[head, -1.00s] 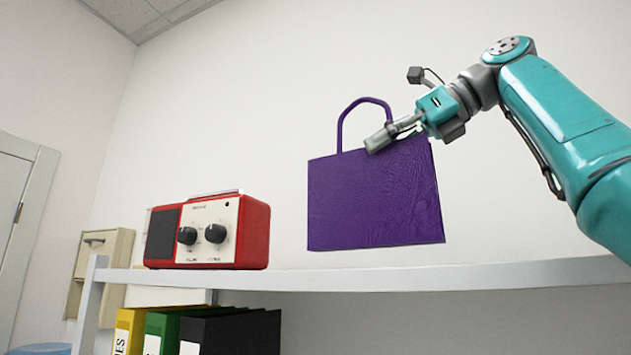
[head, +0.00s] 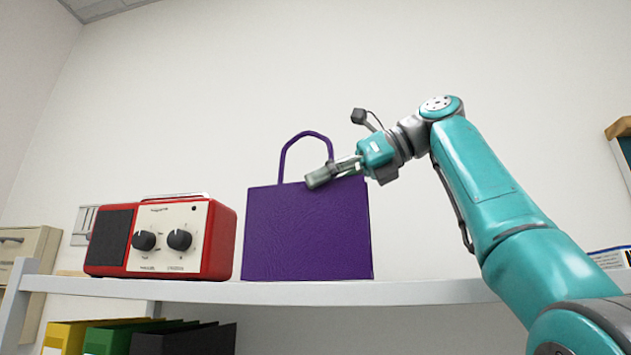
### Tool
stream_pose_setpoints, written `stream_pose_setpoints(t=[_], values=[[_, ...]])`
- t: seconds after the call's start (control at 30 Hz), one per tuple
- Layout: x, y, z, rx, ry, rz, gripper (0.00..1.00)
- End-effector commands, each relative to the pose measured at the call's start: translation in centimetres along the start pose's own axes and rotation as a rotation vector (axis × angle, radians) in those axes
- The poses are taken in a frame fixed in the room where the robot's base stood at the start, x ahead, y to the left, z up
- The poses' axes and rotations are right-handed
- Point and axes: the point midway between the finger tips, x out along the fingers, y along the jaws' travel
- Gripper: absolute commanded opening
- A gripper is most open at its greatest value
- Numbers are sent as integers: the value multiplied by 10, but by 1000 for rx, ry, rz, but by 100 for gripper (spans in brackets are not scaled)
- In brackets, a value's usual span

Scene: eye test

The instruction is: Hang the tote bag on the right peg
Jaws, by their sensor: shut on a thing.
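The purple tote bag (head: 305,235) is upright in the middle of the head view, with its looped handle (head: 305,137) standing up. My gripper (head: 320,177) reaches in from the right and is shut on the bag's top edge, right of its middle. The bag's bottom edge is level with the top of the white shelf (head: 400,292); I cannot tell whether it touches. The part of the bag behind the fingers is hidden. No peg shows in this view.
A red radio (head: 219,242) stands on the shelf close to the bag's left side. Binders (head: 105,340) stand beneath the shelf. A beige cabinet (head: 28,262) is at far left, and a wood-edged thing (head: 622,128) shows at far right. The wall behind the bag is bare.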

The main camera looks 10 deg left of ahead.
Motion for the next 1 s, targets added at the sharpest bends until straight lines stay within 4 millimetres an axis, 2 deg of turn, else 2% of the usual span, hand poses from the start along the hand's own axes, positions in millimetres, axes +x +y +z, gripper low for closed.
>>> stream_pose_setpoints(t=[0.47, 0.5, 0.6, 1.0], values=[[1, -4, -7, -2, -2, 0, 0], [1, -4, -7, -2, -1, 0, 56], [1, -4, -7, -2, -1, 0, 76], [1, -4, -7, -2, -1, 0, 76]])
